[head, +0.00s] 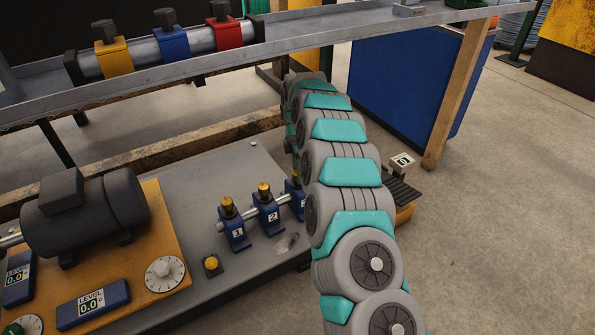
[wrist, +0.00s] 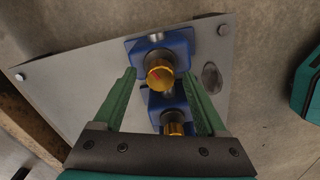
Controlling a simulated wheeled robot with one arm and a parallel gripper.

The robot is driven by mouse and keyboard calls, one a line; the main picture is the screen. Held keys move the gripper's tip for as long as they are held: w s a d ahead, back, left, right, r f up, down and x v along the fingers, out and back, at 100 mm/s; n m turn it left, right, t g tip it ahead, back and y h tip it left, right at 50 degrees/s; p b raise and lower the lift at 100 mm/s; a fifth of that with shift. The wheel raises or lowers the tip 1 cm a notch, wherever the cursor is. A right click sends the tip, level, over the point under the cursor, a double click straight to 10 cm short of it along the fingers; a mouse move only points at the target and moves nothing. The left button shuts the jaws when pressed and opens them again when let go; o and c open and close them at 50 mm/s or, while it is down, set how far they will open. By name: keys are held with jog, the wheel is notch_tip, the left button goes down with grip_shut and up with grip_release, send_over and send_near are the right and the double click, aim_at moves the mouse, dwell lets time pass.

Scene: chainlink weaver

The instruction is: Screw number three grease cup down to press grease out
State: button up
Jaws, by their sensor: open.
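Blue bearing blocks marked 1 (head: 236,233) and 2 (head: 267,216) stand in a row on one shaft, each topped by a brass grease cup. A third blue block (head: 293,190) is partly hidden behind my arm in the head view. In the wrist view a brass cup with a red mark (wrist: 160,74) on a blue block lies between the fingertips of my open gripper (wrist: 158,80). This looks like the end block, likely number three; no number is readable there. A gap shows on both sides of the cup. Another brass cup (wrist: 173,127) shows lower.
The grey base plate (head: 180,172) carries an orange motor plate with a dark motor (head: 85,207) and level displays. A metal rail (head: 330,30) with coloured clamps runs above and behind.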

jog(key=shift+f, duration=0.15)
grip_shut()
dwell(0.5)
